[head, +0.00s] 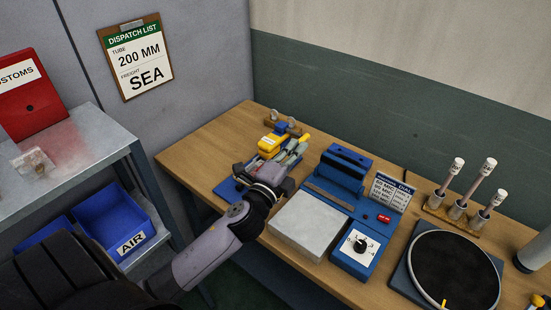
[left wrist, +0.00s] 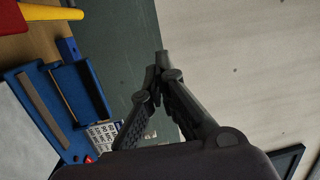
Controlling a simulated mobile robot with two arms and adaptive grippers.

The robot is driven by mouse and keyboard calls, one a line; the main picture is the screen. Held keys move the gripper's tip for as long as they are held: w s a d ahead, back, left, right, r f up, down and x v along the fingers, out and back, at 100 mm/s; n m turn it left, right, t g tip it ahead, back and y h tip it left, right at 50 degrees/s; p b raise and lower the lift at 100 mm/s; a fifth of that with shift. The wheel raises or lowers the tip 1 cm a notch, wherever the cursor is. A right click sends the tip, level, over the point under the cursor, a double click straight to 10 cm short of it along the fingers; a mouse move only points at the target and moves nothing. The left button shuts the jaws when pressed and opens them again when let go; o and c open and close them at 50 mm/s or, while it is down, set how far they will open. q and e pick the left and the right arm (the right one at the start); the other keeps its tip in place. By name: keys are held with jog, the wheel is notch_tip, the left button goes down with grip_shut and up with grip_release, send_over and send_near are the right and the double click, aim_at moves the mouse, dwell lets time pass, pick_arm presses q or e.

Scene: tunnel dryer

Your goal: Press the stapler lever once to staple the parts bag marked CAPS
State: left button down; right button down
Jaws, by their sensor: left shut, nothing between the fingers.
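A yellow device with a blue part, seemingly the stapler (head: 271,145), stands at the back left of the wooden bench in the head view, partly hidden by my gripper. A yellow and red piece (left wrist: 50,12) shows at the top left of the left wrist view. My left gripper (head: 297,150) is shut and empty, in front of and right of the yellow device; I cannot tell if they touch. Its closed fingertips (left wrist: 160,65) show in the left wrist view. No CAPS marking is readable. A small clear bag (head: 34,162) lies on the left shelf, its label unreadable. My right gripper is out of view.
A blue sealer (head: 343,170) with a dial and pale plate (head: 307,225) stands right of my gripper. Further right are a rack of probes (head: 459,213) and a round black plate (head: 455,270). A blue AIR bin (head: 115,225) and red CUSTOMS box (head: 30,95) are left.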

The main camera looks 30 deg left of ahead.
pick_arm(q)
jog(key=w+d+r+m+g+h, duration=0.3)
jog(key=m+h, duration=0.4)
jog(key=m, duration=0.6)
jog(key=w+d+r+m+g+h, duration=0.2)
jog(key=d+r+m+h, duration=0.3)
jog(key=m, duration=0.8)
jog(key=a+f+m+g+y, duration=0.3)
jog(key=a+m, duration=0.1)
jog(key=a, duration=0.4)
jog(key=a+f+m+g+y, duration=0.3)
jog(key=a+f, duration=0.1)
jog(key=a, duration=0.4)
jog(key=shift+a+m+g+y, duration=0.3)
jog(key=shift+a+m, duration=0.1)
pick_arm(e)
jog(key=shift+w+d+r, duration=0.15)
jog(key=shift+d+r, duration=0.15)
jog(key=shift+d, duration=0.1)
pick_arm(q)
jog(key=shift+w+f, duration=0.1)
